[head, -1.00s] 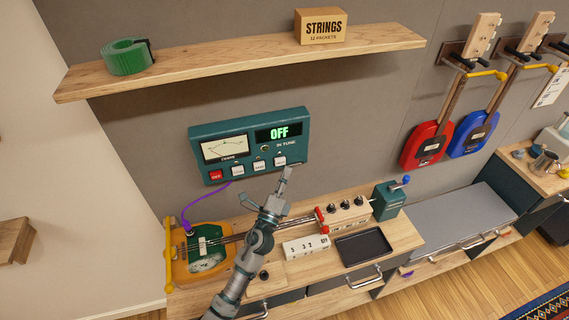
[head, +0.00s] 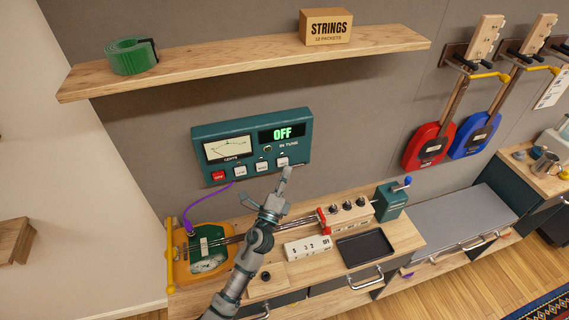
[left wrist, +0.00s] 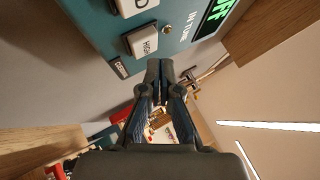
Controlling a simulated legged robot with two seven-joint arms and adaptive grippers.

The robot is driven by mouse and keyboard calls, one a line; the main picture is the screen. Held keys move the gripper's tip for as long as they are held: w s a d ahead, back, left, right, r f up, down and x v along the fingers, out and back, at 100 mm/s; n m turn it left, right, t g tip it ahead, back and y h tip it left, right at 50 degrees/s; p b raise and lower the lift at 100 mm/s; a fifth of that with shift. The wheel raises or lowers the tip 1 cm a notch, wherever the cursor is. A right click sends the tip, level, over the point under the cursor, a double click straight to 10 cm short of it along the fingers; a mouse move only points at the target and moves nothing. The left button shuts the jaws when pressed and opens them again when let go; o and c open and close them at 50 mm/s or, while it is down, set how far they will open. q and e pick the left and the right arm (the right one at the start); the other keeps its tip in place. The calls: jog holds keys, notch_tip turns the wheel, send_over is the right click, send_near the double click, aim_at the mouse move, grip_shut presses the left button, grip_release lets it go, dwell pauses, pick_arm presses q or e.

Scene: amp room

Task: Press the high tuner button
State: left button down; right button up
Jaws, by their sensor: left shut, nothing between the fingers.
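The green tuner box (head: 250,132) is mounted on the wall, with a dial at left and a display reading OFF. A red button and several white buttons run along its lower edge. My right gripper is not in view.
Below, the bench holds a green-and-orange guitar (head: 205,254), a black tray (head: 365,244), a knob box (head: 348,214) and a crank box (head: 392,198). A purple cable (head: 200,205) runs from the tuner to the guitar. A wooden shelf (head: 240,62) is above.

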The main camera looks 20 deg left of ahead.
pick_arm(q)
jog(key=shift+w+a+r, duration=0.1)
jog(key=shift+w+a, duration=0.1)
jog(key=shift+w, duration=0.25)
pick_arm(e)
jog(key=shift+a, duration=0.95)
pick_arm(q)
jog(key=shift+w, duration=0.1)
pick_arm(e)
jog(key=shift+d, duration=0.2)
